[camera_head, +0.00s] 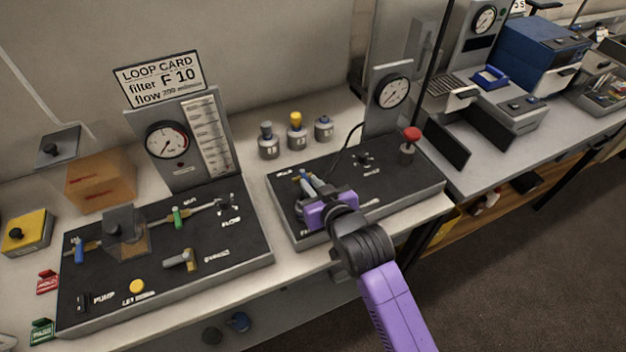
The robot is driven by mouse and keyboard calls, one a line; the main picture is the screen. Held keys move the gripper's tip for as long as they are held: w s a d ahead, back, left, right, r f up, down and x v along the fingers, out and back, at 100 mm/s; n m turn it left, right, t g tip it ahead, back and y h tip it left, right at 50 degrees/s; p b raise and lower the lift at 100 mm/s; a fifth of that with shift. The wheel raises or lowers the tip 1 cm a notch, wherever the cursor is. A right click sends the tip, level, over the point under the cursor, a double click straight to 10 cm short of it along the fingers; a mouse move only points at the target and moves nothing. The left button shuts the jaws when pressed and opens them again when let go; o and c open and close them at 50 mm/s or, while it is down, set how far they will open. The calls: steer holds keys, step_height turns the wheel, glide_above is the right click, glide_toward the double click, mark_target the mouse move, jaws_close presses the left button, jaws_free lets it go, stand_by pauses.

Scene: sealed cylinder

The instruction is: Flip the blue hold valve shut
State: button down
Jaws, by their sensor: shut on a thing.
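The right-hand black panel (385,190) carries a small valve with a blue lever (309,186) and brassy fittings near its left end. My purple gripper (318,199) is low over this panel, right at the blue lever. White lettering beside the valve is too small to read surely. Another blue-handled valve (79,250) stands at the left end of the left-hand panel (200,255), away from my gripper.
A gauge (392,92) and a red knob (411,135) stand at the right panel's back and right. Several small canisters (296,132) stand behind it. The left panel holds a green-handled valve (178,216), a gauge (167,140) and a clear box (124,232).

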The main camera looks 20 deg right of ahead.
steer(key=c, duration=1.4)
jaws_free()
steer(key=shift+c, duration=0.2)
steer(key=shift+f+b, duration=0.1)
steer(key=shift+b, duration=0.2)
